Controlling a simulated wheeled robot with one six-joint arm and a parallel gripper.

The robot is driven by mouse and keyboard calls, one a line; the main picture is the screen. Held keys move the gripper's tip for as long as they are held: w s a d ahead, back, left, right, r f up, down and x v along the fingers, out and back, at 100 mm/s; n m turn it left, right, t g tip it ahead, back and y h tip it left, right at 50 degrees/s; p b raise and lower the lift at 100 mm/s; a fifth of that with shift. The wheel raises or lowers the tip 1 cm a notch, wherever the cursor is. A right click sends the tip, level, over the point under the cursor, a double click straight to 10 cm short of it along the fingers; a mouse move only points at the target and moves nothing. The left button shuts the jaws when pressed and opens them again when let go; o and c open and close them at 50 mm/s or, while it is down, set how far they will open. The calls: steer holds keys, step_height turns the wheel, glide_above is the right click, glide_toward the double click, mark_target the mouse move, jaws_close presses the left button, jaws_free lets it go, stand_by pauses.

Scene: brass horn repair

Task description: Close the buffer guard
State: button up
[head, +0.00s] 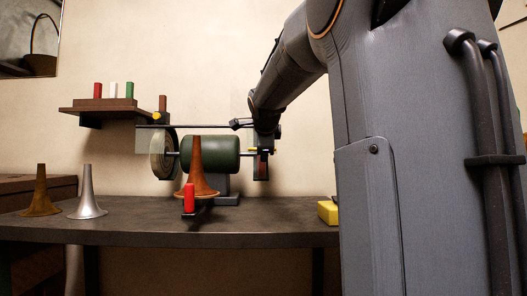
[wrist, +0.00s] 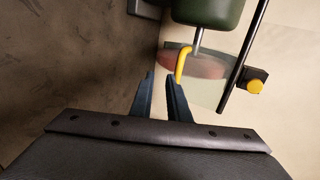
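The buffer has a green motor (head: 210,154) on the bench, with a pale wheel (head: 161,154) at its left end. In the wrist view, the motor (wrist: 208,8) is at the top, and a spindle runs from it to a reddish wheel. A clear guard panel (wrist: 214,88) shows beside and partly over this wheel. A yellow curved handle (wrist: 182,64) lies at the panel's near edge. My gripper (wrist: 160,74) is open and empty, its fingertips just short of the handle, which is closest to the right finger. In the head view my gripper is small and partly hidden at the buffer's right end.
A dark bar (wrist: 242,60) with a yellow knob (wrist: 255,87) runs right of the panel. A brown cone (head: 197,172) and red block (head: 189,197) stand before the motor. Two more horn bells (head: 87,194) stand left; a yellow block (head: 327,212) lies right. A shelf (head: 100,108) holds coloured blocks.

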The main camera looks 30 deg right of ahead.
steer(key=shift+d+r, duration=0.3)
steer(key=shift+r, duration=0.55)
steer(key=shift+s+r, duration=0.1)
steer(key=shift+c, duration=0.7)
steer(key=shift+o, duration=0.7)
steer(key=shift+a+f, duration=0.1)
steer(key=shift+f, duration=0.1)
steer(key=s+a+f+b, duration=0.2)
steer(key=s+a+b, duration=0.2)
steer(key=s, duration=0.3)
steer(key=shift+s+a+b, duration=0.2)
steer(key=shift+a+b, duration=0.2)
steer(key=shift+b, duration=0.35)
steer(key=shift+f+b, duration=0.1)
steer(key=shift+b, duration=0.2)
